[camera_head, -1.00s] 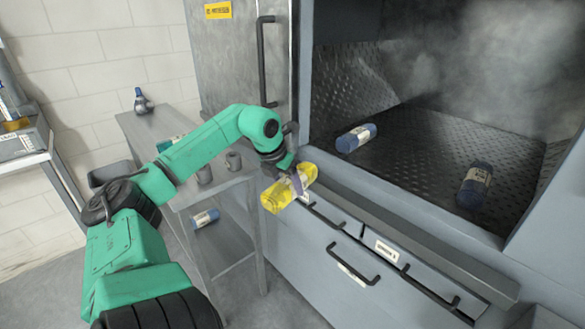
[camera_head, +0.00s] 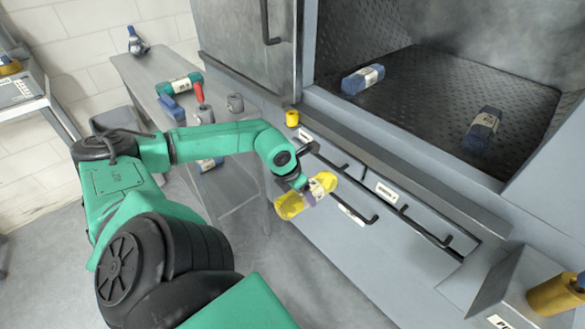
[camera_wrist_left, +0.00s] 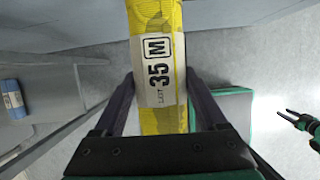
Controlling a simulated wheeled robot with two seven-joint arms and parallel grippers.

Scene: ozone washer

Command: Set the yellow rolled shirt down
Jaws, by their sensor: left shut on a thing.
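The yellow rolled shirt (camera_head: 291,206) has a pale label band and hangs in the air in front of the washer's drawers in the head view. My left gripper (camera_head: 308,192) is shut on it around the band. In the left wrist view the shirt (camera_wrist_left: 157,70) stands between the two fingers (camera_wrist_left: 160,95), with its label reading "35 M". Bare floor shows below it. My right gripper is not in the head view; a dark two-pronged tool on a green arm, likely my right gripper (camera_wrist_left: 300,122), shows at the right edge of the left wrist view, its prongs apart.
Two blue rolls (camera_head: 363,79) lie in the washer chamber (camera_head: 430,90).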

